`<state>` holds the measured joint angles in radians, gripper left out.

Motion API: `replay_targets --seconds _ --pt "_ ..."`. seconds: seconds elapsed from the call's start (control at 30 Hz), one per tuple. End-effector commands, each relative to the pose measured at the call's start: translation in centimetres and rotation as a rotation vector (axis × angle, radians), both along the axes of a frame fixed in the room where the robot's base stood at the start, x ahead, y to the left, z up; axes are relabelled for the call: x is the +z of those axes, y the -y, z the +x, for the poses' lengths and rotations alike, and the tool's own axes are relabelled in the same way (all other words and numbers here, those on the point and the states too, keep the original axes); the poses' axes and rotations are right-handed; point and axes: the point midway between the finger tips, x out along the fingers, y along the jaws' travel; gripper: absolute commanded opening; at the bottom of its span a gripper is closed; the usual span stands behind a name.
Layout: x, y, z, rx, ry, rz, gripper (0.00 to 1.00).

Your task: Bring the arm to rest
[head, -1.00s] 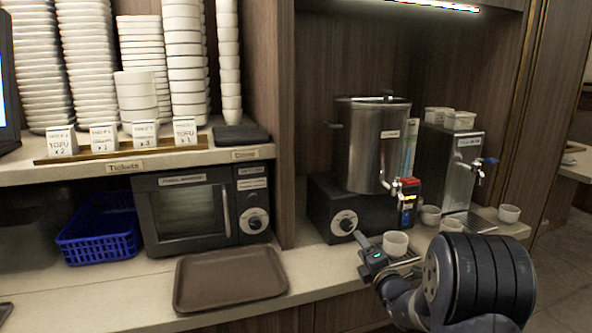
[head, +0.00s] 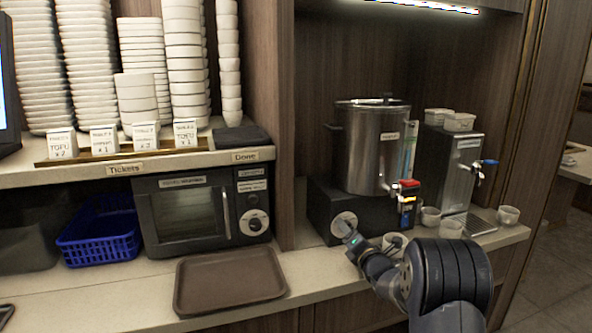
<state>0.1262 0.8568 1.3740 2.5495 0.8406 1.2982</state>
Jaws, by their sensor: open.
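My gripper (head: 347,228) shows in the head view at the end of my dark arm, at the lower right. It is in front of the black base of the steel urn (head: 372,147), near the base's round dial (head: 343,224). The jaws are open and I see nothing held in them. A white cup (head: 394,241) stands below the urn's red-handled tap (head: 405,186) and is partly hidden behind my arm. I cannot tell whether the gripper touches the dial.
An empty brown tray (head: 230,281) lies on the counter in front of the microwave (head: 203,209). A blue basket (head: 100,231) is at left. More cups (head: 451,229) stand by the steel dispenser (head: 453,170) at right. Ticket cards (head: 145,136) and stacked bowls fill the upper shelf.

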Motion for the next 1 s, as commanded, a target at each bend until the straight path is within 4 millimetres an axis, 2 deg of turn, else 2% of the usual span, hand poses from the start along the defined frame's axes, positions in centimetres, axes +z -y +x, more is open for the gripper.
replay_targets --seconds 1.0 --pt "0.38 0.26 0.07 0.001 0.26 -0.804 0.55"
